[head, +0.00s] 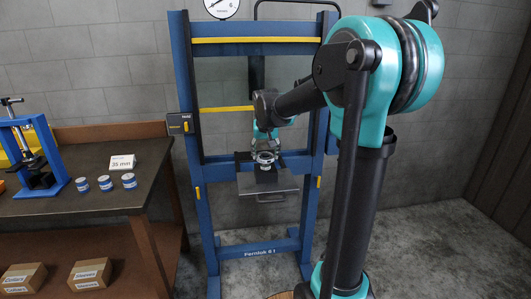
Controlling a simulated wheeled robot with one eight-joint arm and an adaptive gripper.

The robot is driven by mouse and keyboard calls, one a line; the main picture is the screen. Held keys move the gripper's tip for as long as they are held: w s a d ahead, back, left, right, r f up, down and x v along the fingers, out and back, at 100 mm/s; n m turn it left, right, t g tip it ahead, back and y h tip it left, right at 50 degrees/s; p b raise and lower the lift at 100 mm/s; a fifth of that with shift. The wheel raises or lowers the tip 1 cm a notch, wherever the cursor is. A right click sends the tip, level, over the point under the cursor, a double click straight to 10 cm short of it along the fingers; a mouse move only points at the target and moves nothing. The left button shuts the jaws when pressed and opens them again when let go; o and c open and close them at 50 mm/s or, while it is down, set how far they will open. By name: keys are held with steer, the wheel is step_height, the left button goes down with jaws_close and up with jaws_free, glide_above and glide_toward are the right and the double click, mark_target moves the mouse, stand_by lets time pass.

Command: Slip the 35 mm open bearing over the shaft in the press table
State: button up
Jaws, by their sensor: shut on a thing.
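My gripper (265,152) is at the middle of the blue press frame, pointing down above the press table. It is shut on a small silvery ring, which looks like the bearing (265,158). The grey press table (284,186) lies just below it, between the two blue uprights. A short dark and pale piece below the ring, at the table, may be the shaft (264,178). The piece is small and partly hidden, so I cannot tell whether the ring is around it or above it.
At left, a workbench (100,199) carries several small blue-and-white items, a "35 mm" card (122,162) and a small blue press (38,155). Labelled boxes (90,273) sit on its lower shelf.

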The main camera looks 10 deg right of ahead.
steer(key=shift+f, duration=0.1)
steer(key=o, duration=1.5)
steer(key=v, duration=1.2)
steer(key=s+d+f, duration=0.2)
steer(key=s+f, duration=1)
steer(key=f, duration=0.2)
steer(key=s+d+f+n, duration=0.1)
steer(key=s+d+f, duration=0.1)
steer(key=s+f, duration=1.1)
steer(key=shift+d+f+n+y, duration=0.3)
steer(key=shift+d+f, duration=0.1)
